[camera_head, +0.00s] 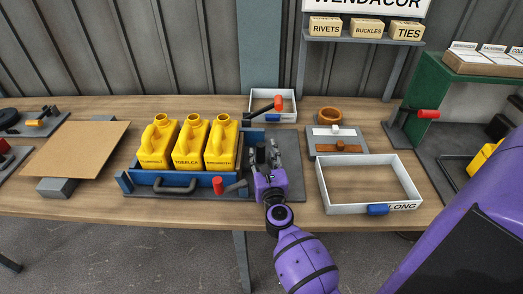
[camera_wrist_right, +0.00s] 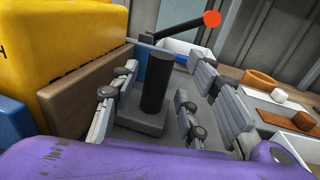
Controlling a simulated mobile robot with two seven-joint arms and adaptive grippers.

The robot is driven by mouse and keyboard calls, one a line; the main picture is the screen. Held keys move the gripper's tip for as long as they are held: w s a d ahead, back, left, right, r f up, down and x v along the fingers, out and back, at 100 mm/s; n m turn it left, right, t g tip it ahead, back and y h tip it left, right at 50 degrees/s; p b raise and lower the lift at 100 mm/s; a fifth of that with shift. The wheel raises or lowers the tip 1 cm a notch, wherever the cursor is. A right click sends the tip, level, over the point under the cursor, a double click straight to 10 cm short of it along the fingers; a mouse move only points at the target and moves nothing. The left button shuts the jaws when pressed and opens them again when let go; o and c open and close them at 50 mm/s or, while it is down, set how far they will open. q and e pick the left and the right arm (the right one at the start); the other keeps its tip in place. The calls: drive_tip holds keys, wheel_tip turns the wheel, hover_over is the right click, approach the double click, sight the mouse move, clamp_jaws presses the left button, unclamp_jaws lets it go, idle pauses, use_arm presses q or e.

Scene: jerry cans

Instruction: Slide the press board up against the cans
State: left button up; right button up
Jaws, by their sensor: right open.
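Several yellow jerry cans (camera_head: 189,148) stand upright in a row in a blue-fronted holder; one fills the upper left of the right wrist view (camera_wrist_right: 60,40). The brown press board (camera_wrist_right: 82,95) stands upright beside the rightmost can; any gap between them is hard to judge. A black upright post (camera_wrist_right: 157,82) rises from a grey base (camera_wrist_right: 138,132) on the board's right side. My right gripper (camera_head: 264,158) is open, its fingers on either side of the post; contact is unclear. My left gripper is not in view.
A red-ended lever (camera_head: 277,103) stands behind the holder, and a red-tipped handle (camera_head: 219,184) sits at its front. A white tray (camera_head: 327,197) lies to the right. A tan sheet (camera_head: 78,148) lies left on the wooden bench (camera_head: 224,206).

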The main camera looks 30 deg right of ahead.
drive_tip(key=v, duration=0.9)
drive_tip(key=shift+s+a, duration=0.2)
drive_tip(key=shift+s, duration=0.15)
